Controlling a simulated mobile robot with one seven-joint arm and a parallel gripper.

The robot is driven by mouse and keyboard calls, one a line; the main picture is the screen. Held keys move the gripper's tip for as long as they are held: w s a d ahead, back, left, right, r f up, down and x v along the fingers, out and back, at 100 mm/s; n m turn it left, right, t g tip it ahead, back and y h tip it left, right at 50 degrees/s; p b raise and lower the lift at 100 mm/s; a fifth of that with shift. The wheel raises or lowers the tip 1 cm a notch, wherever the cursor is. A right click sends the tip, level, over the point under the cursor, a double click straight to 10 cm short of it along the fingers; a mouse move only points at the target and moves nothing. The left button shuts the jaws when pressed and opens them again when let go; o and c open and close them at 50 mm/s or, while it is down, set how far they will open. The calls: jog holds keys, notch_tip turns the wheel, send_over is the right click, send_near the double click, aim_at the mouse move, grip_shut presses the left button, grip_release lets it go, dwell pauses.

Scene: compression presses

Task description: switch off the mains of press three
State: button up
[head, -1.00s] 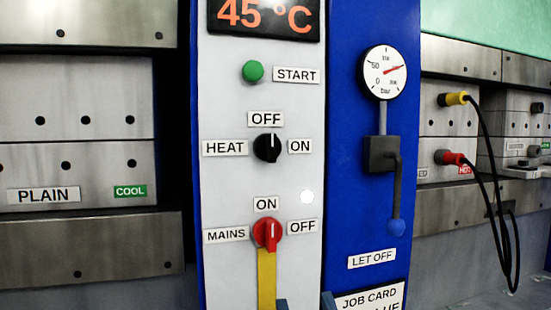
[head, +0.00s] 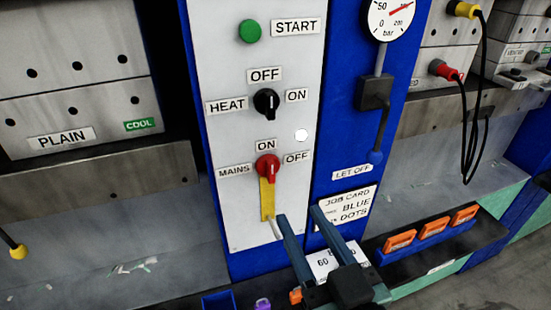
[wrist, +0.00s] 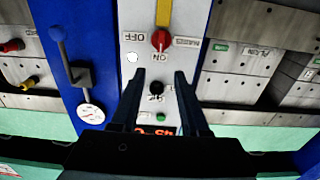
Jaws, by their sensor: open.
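The red mains knob (head: 267,168) is on the white panel of the press, below the black heat knob (head: 266,103). Its white mark appears upright, toward the ON label (head: 265,146); the OFF label (head: 297,157) is to its right. A yellow strip (head: 267,198) runs down from the knob. My gripper (head: 298,214) is open and empty, below and right of the knob in the head view. In the upside-down wrist view, the red knob (wrist: 161,40) shows beyond the fingertips of my gripper (wrist: 159,74), apart from them.
A pressure gauge (head: 391,14) and a blue-ended lever (head: 376,156) are on the blue column at right. A job card (head: 346,207) is below them. A green start button (head: 250,31) is higher on the panel.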

aim_at(272, 166)
jog(key=p+x, duration=0.3)
jog(key=x, duration=0.8)
jog(key=shift+w+a, duration=0.1)
jog(key=shift+w, duration=0.1)
grip_shut()
